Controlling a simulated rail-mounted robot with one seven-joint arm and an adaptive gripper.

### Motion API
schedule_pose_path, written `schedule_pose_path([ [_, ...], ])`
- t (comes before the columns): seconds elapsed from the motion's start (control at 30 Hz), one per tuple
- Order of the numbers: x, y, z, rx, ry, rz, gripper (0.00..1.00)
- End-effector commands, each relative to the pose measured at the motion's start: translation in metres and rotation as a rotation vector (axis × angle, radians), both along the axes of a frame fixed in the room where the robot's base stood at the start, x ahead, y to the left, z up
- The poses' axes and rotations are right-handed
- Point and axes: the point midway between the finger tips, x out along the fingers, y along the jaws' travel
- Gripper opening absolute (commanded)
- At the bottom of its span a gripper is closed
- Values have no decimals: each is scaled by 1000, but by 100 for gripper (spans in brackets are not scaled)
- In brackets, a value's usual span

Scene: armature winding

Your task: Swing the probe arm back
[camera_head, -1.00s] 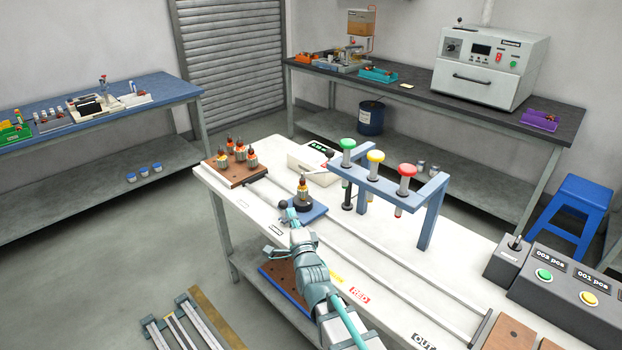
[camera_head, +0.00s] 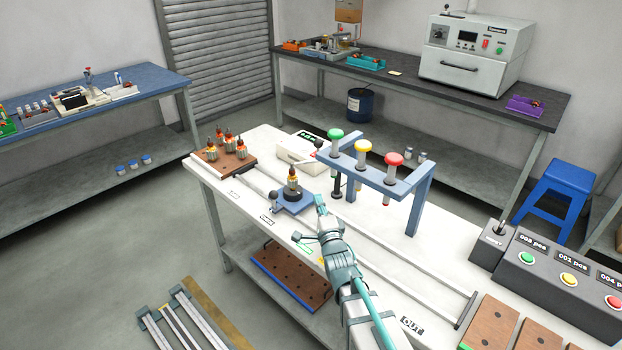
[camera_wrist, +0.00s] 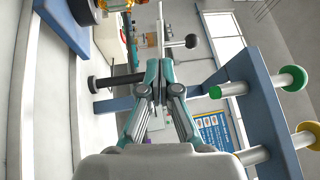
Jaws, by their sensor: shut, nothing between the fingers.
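The tester (camera_head: 296,150) is a white box with a lit display at the back of the white table. Its probe arm ends in a black ball knob (camera_head: 319,144); the knob also shows in the wrist view (camera_wrist: 191,41) on a pale rod. An armature (camera_head: 292,182) stands upright on a blue fixture (camera_head: 296,205). My gripper (camera_head: 320,198) is shut and empty, just right of the fixture and in front of the tester. In the wrist view my closed fingertips (camera_wrist: 160,66) are below and left of the knob, apart from it in the picture.
A blue press frame (camera_head: 392,175) with green, yellow and red plungers stands right of my gripper. A brown board (camera_head: 212,163) with several armatures is at the left. A control box (camera_head: 560,265) stands at the right.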

Motion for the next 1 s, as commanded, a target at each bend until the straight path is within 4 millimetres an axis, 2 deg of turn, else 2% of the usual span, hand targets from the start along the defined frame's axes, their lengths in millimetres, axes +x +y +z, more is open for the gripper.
schedule_pose_path([
  [0.27,22,8,6,0,0,0,0],
  [0.8,113,38,26,-1,1,0,0],
  [1.0,128,43,28,-1,0,0,0],
])
